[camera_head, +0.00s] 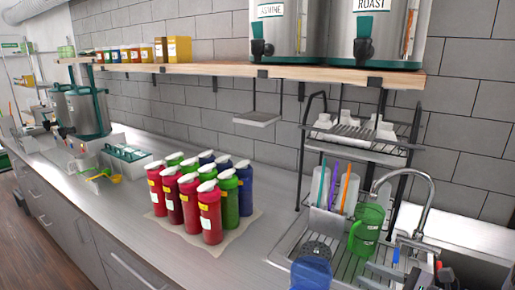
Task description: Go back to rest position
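Several red, green and blue bottles with white tops (210,212) stand close together on a light mat (237,238) on the steel counter (182,262).
At right are a sink with a curved faucet (426,192), a green pitcher (366,230), a blue container (311,272) and a wire rack (360,145). A wooden shelf (225,69) with large dispensers (375,30) runs above. The counter left of the bottles is partly clear.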

